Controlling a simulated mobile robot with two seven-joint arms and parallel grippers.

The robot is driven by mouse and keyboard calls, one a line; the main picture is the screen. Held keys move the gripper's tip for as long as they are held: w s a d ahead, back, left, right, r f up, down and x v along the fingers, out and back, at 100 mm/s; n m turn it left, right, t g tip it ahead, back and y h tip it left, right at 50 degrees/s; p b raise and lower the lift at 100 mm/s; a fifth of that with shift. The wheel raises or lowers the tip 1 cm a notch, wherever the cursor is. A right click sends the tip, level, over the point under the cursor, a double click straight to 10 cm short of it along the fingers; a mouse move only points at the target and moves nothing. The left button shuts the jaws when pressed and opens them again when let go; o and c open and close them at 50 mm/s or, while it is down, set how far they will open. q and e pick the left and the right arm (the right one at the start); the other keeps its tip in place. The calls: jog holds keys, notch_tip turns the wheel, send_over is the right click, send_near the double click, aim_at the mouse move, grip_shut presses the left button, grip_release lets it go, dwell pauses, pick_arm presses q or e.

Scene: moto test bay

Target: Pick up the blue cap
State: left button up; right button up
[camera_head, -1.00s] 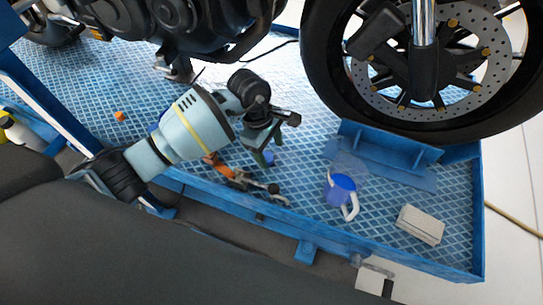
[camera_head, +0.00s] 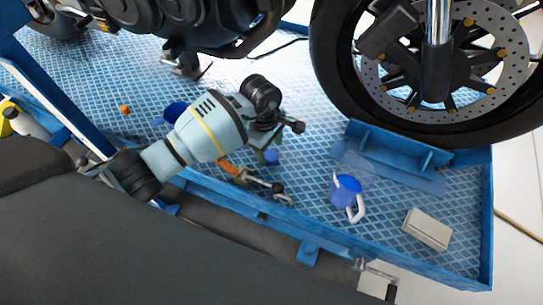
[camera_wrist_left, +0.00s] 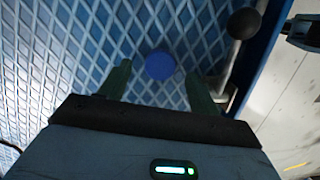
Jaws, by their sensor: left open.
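The blue cap (camera_head: 271,157) is a small round disc on the blue patterned platform, just beyond my left gripper's fingers. In the left wrist view the blue cap (camera_wrist_left: 160,66) lies between and slightly ahead of the two green fingertips, with gaps on both sides. My left gripper (camera_head: 264,150) is open and empty, pointing down over the platform close to the cap. Its fingers also show in the left wrist view (camera_wrist_left: 160,80). Whether the fingertips reach the platform's surface I cannot tell. My right gripper is not in view.
A motorcycle wheel (camera_head: 325,75) and blue chock (camera_head: 400,147) stand behind.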

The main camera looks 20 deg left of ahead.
aim_at(272, 157)
pick_arm(q)
notch_tip(272, 157, down, 2)
jog(key=shift+d+f, duration=0.15)
jog(key=shift+f, duration=0.25)
jog(key=shift+c, duration=0.3)
jog(key=c, duration=1)
jog(key=shift+o, duration=0.2)
jog(key=shift+r, duration=0.15)
